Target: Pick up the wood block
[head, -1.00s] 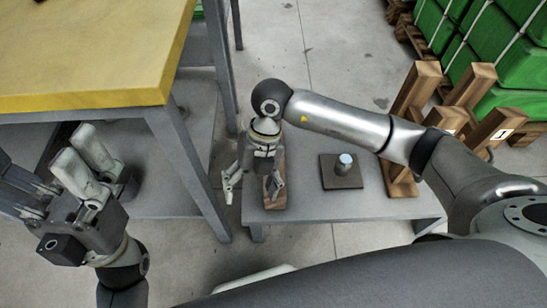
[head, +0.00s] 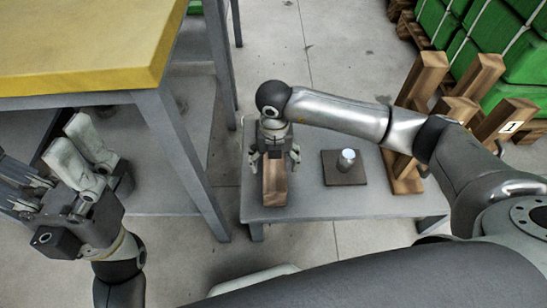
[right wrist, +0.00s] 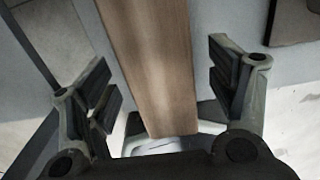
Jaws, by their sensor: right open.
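The wood block (head: 274,186) is a brown bar on the low grey table, near its left edge. My right gripper (head: 274,156) is above its far part, pointing down, with one finger on each side. In the right wrist view the block (right wrist: 155,65) runs lengthwise between the two open fingers (right wrist: 163,88), with a gap on both sides. The gripper hides part of the block in the head view. My left gripper (head: 58,175) is at the far left, its fingers apart and empty, away from the block.
On the low table (head: 330,206), a dark square plate (head: 345,176) with a metal cylinder (head: 347,159) is right of the block. A wooden rack (head: 402,172) stands at the table's right. A taller yellow-topped table (head: 90,50) is at left.

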